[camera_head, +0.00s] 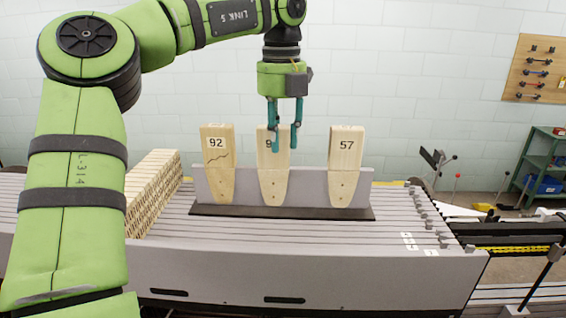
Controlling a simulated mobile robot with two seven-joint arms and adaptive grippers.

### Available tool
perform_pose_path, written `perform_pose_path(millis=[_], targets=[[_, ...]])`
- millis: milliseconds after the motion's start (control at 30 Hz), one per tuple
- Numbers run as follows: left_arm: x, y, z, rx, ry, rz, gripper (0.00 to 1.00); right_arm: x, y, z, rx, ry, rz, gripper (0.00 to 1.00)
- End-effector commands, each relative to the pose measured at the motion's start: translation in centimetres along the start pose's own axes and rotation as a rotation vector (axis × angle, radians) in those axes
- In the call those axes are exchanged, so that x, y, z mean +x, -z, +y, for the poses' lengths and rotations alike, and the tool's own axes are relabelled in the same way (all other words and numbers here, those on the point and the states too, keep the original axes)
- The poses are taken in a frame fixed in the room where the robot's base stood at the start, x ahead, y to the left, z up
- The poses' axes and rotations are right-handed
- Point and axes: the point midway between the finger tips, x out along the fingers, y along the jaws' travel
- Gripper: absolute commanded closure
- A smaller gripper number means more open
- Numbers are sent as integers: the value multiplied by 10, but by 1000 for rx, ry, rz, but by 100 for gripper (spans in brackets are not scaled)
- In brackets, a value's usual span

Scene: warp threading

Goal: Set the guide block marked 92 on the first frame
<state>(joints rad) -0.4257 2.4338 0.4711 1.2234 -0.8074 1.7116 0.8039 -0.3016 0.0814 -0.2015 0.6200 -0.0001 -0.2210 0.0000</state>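My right gripper is not in view. I cannot tell which part is the first frame.
The block marked 57 (346,160) stands at the right of the holder. A row of pale wooden pieces (152,192) stands at the left, partly behind my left arm. The long grey slatted bed (300,265) lies beneath, with small fittings along its right end. A green shelf (543,165) is far right.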

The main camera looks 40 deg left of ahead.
Motion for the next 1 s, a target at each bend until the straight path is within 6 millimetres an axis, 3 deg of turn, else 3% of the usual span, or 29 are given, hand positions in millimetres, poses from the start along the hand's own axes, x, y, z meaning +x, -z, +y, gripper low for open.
perform_pose_path(millis=[167,567,1000], targets=[[-2,0,0,0,-2,2,95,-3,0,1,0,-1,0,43],[-31,0,0,-1,-1,1,95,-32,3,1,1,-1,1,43],[-58,0,0,-2,-2,-1,95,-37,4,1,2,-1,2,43]])
